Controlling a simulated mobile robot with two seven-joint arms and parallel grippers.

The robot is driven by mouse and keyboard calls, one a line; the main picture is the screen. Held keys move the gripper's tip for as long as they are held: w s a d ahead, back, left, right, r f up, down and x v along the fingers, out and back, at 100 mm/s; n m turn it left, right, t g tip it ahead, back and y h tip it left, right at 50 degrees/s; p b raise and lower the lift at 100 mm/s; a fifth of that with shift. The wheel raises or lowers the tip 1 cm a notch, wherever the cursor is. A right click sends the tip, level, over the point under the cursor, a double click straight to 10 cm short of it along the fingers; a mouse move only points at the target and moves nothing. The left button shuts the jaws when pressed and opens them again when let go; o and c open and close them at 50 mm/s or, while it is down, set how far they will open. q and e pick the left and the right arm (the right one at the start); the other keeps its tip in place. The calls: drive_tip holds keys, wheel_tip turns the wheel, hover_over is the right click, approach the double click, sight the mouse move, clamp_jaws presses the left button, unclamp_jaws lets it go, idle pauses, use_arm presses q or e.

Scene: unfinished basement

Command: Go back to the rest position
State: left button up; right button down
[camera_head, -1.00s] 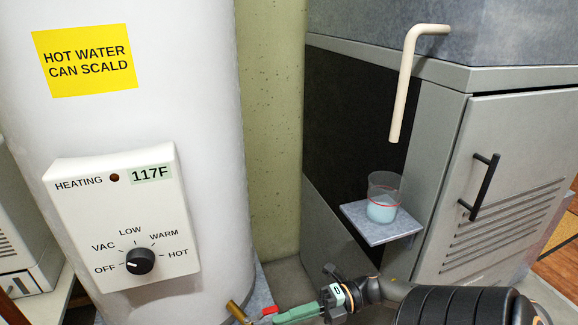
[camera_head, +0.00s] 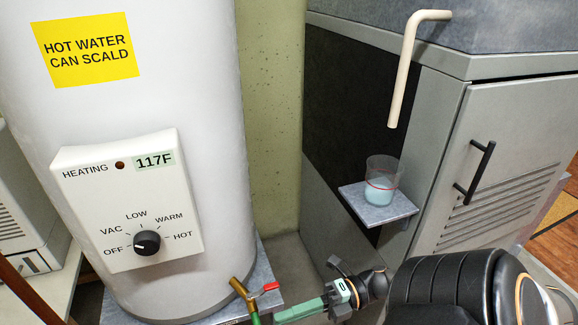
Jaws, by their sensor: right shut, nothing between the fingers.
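My right gripper (camera_head: 280,316) reaches in from the lower right. Its green fingers point left and are shut, with nothing between them. The fingertips are close below a red valve handle (camera_head: 270,287); I cannot tell whether they touch the valve. My dark arm link fills the lower right corner. My left gripper is not in view.
A white water heater (camera_head: 215,200) with a control dial (camera_head: 146,242) stands at left. A brass pipe (camera_head: 239,287) is at its base. At right, a grey cabinet (camera_head: 500,120) has a small shelf (camera_head: 380,217) holding a clear beaker (camera_head: 382,183) under a bent spout (camera_head: 402,85).

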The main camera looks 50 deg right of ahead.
idle(0.5)
drive_tip(key=w+a+r+m+t+h+p, duration=0.1)
drive_tip(key=w+a+r+m+t+h, duration=0.45)
drive_tip(key=m, duration=0.75)
drive_tip(key=w+a+r+m+t+h+p, duration=0.1)
drive_tip(key=w+a+r+m+t+h, duration=0.1)
drive_tip(key=w+a+r+m+h, duration=0.6)
use_arm(q)
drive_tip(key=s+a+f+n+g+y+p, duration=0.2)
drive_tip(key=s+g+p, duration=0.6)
drive_tip(key=p, duration=1.2)
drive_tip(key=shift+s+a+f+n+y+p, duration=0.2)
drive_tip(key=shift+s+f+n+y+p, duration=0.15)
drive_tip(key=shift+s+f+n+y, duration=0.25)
use_arm(e)
drive_tip(key=s+d+f+m+g, duration=0.1)
drive_tip(key=s+f+m+g, duration=0.5)
drive_tip(key=s, duration=0.5)
drive_tip(key=shift+d+f+m+g, duration=0.3)
drive_tip(key=shift+d+f+g, duration=0.05)
drive_tip(key=shift+f+g, duration=0.55)
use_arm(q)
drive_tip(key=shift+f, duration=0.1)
use_arm(e)
drive_tip(key=c, duration=1.6)
unclamp_jaws()
drive_tip(key=shift+s+r+y, duration=0.1)
drive_tip(key=shift+y, duration=0.25)
